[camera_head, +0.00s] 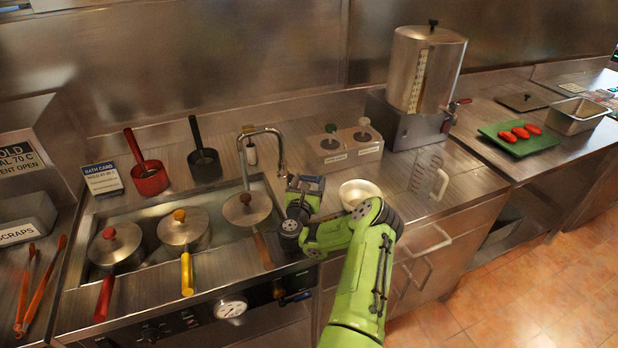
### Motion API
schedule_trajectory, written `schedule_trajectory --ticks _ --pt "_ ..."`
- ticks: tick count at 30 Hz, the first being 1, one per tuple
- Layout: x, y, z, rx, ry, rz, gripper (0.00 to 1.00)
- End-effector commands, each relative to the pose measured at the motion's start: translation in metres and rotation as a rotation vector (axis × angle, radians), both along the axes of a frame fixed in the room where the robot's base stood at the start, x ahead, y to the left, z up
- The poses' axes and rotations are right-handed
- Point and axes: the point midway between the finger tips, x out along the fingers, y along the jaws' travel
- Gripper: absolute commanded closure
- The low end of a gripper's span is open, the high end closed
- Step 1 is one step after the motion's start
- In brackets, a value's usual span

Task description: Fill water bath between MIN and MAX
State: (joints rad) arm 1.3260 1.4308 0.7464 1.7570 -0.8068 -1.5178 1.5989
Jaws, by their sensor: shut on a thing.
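The water bath (228,178) is a rectangular steel basin at the left centre, with lidded pans standing in it. Its water level and MIN and MAX marks cannot be made out. A curved steel tap (272,131) stands at its right rear corner, with its spout over the bath. My gripper (305,188) is beside the tap's base, at the bath's right edge.
The pans have red (105,298), yellow (187,274) and brown (263,250) handles reaching over the front edge. A steel urn (425,70) and clear jug (428,176) stand farther right. A dial (231,306) is below the bath.

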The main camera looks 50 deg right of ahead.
Motion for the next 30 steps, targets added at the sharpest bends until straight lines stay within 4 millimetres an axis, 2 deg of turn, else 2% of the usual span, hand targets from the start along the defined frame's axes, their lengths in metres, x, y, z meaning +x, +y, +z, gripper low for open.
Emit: schedule_trajectory --ticks 10,11,13,20,23,30 --pt "0.000 0.001 -0.003 0.003 0.007 -0.030 0.80" --pt "0.000 0.001 -0.003 0.003 0.007 -0.030 0.24" --pt "0.000 0.001 -0.003 0.003 0.007 -0.029 0.15" --pt "0.000 0.001 -0.002 0.002 0.004 -0.030 0.15" --pt "0.000 0.000 0.005 0.001 0.002 -0.030 0.15" --pt "-0.001 0.000 0.063 0.003 0.000 -0.031 0.15"
